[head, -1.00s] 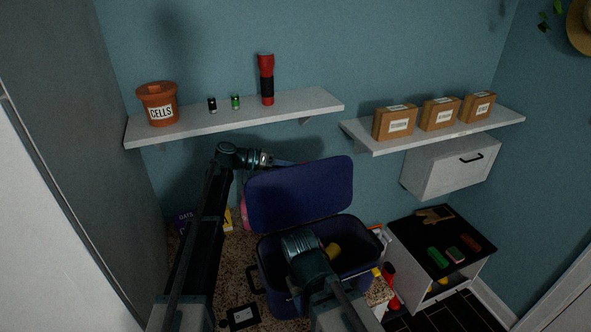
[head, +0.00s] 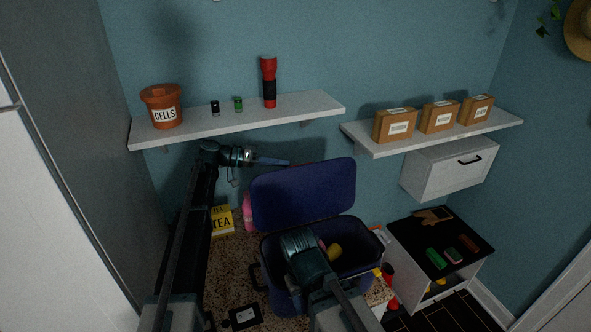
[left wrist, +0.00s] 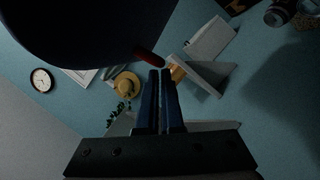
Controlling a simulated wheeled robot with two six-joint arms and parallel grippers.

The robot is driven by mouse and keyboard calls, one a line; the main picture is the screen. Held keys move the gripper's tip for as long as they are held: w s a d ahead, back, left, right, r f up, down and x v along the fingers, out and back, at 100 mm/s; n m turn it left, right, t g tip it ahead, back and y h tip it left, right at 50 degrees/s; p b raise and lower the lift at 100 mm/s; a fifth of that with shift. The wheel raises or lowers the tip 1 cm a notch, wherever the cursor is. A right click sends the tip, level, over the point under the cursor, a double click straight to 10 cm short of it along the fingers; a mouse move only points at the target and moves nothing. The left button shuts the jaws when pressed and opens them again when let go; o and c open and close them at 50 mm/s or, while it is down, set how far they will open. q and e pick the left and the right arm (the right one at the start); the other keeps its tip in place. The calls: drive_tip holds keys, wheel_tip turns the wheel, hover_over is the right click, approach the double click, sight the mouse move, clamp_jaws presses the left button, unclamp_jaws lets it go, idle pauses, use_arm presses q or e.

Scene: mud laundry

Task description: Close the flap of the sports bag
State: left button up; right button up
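The sports bag (head: 271,287) is dark blue and stands on the speckled counter. Its flap (head: 302,195) is open and stands up at the back, tilted slightly away. A yellow item and a pink item show inside. My left gripper (head: 283,162) is just above the flap's upper left edge, near the wall; contact cannot be told. In the left wrist view its two blue fingers (left wrist: 160,85) are close together with nothing visible between them, and the dark flap (left wrist: 90,30) fills the upper left. My right arm reaches over the bag's front; its gripper is hidden.
A wall shelf (head: 230,121) with a cells pot (head: 163,107), two batteries and a red flashlight (head: 269,82) is above my left gripper. A yellow tea box (head: 221,220) and a pink bottle (head: 249,213) stand left of the bag. A black-topped cabinet (head: 406,229) is at right.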

sight(299, 169)
use_arm(q)
drive_tip(key=d, duration=0.1)
drive_tip(key=d+f, duration=0.1)
drive_tip(key=s+d, duration=0.1)
drive_tip(key=shift+s+d+f+b, duration=0.1)
drive_tip(key=shift+d+f+b, duration=0.1)
drive_tip(key=shift+f+b, duration=0.15)
drive_tip(key=d, duration=0.3)
drive_tip(key=shift+w+d+f+m, duration=0.3)
drive_tip(key=shift+w+d+f, duration=0.1)
drive_tip(key=shift+a+r, duration=0.1)
drive_tip(key=shift+a, duration=0.25)
drive_tip(key=shift+c, duration=0.2)
clamp_jaws()
drive_tip(key=shift+a, duration=0.1)
use_arm(e)
drive_tip(key=shift+w+d+f, duration=0.15)
drive_tip(key=shift+d+f, duration=0.35)
drive_tip(key=shift+f, duration=0.25)
use_arm(q)
drive_tip(key=shift+w+r, duration=0.1)
drive_tip(key=shift+w, duration=0.1)
drive_tip(key=shift+o, duration=0.2)
unclamp_jaws()
